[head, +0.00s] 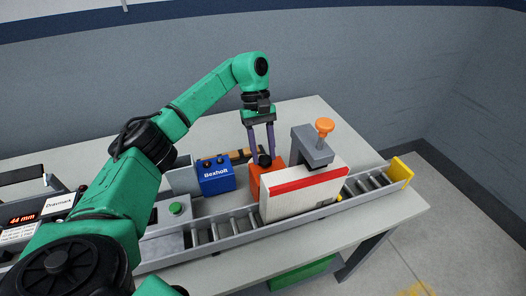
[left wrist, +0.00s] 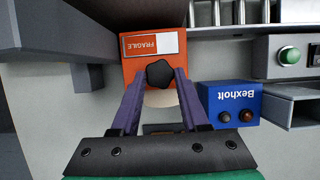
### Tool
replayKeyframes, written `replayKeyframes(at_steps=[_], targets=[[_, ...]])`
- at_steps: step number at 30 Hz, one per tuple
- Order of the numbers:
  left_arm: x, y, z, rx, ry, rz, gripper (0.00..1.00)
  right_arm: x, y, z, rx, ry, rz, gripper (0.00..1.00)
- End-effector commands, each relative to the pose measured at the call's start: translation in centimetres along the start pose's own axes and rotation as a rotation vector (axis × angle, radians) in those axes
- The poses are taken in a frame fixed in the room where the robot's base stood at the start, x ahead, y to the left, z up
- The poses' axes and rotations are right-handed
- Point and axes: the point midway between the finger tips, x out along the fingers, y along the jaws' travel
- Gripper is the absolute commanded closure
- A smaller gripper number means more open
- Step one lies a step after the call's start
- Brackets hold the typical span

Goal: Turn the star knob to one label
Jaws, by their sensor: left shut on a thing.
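The black star knob (left wrist: 159,74) sits at the edge of an orange box in the left wrist view. It also shows in the head view (head: 264,160), small and dark. The orange box (left wrist: 135,47) carries a white and red label reading "FRAGILE" (left wrist: 153,43). My left gripper (left wrist: 160,78) points down at the knob, with its purple fingers on either side of it, shut on it. In the head view my left gripper (head: 264,153) comes down from above. The knob's pointer and any setting labels cannot be made out. My right gripper is not in view.
A blue Bexholt box (head: 215,174) stands left of the orange box (head: 268,178). A white panel with a red stripe (head: 302,193) and a grey block with an orange knob (head: 324,127) stand right. A roller conveyor (head: 235,225) runs along the front, near a green button (head: 176,208).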

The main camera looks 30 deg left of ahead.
Motion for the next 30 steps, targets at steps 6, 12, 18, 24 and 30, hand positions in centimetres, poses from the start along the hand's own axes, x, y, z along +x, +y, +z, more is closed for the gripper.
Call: replayKeyframes(at_steps=[6, 12, 18, 24, 30], targets=[[-0.3, 0.1, 0.0, 0.012, 0.002, 0.003, 1.00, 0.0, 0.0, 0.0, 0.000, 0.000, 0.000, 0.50], [-0.3, 0.1, 0.0, 0.011, 0.002, 0.003, 1.00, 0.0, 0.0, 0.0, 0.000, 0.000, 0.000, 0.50], [-0.2, 0.1, 0.0, 0.010, 0.002, 0.001, 0.25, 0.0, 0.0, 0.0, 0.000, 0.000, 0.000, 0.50], [-0.1, 0.1, 0.0, 0.009, 0.001, -0.001, 0.25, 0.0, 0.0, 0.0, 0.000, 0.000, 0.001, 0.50], [-1.9, 0.1, 0.0, 0.009, 0.003, 0.000, 0.25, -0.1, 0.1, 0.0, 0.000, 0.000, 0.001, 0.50]])
